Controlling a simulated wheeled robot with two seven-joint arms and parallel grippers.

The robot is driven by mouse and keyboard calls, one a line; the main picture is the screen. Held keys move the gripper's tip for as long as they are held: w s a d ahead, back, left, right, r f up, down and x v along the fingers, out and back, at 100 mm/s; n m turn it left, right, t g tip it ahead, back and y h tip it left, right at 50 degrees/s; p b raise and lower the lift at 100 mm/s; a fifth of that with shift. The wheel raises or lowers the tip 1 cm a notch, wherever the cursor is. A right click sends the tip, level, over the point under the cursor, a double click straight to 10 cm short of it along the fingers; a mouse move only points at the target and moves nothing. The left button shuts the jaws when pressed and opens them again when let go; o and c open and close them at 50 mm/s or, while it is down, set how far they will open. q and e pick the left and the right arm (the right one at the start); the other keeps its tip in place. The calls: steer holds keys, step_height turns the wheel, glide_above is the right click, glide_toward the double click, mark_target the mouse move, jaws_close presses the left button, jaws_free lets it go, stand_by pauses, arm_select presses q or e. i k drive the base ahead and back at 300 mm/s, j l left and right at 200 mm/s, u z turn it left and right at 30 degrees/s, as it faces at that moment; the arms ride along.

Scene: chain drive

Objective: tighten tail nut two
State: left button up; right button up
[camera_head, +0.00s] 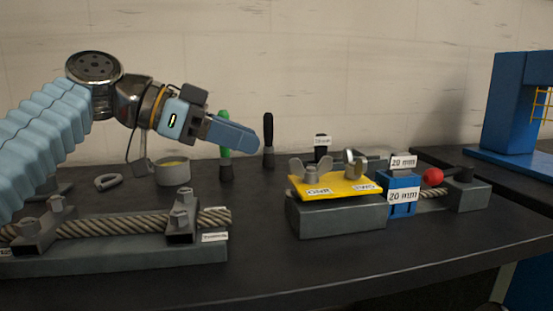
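A twisted rope (110,225) lies along a grey base (130,254) at the front left. Two grey clips straddle it, a left clip (42,228) and a right clip (181,228). I cannot tell which is tail nut two, as the labels are too small. My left gripper (236,136) is in the air above and behind the right clip, touching no nut. Its blue fingers overlap from this side, so their opening is hidden. My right gripper is out of view.
Upright green-handled (225,133) and black-handled (268,135) tools stand behind the gripper. A grey cup (173,175) is below it. The table's front strip is clear.

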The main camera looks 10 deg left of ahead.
mark_target(354, 171)
steer(key=k, duration=1.45)
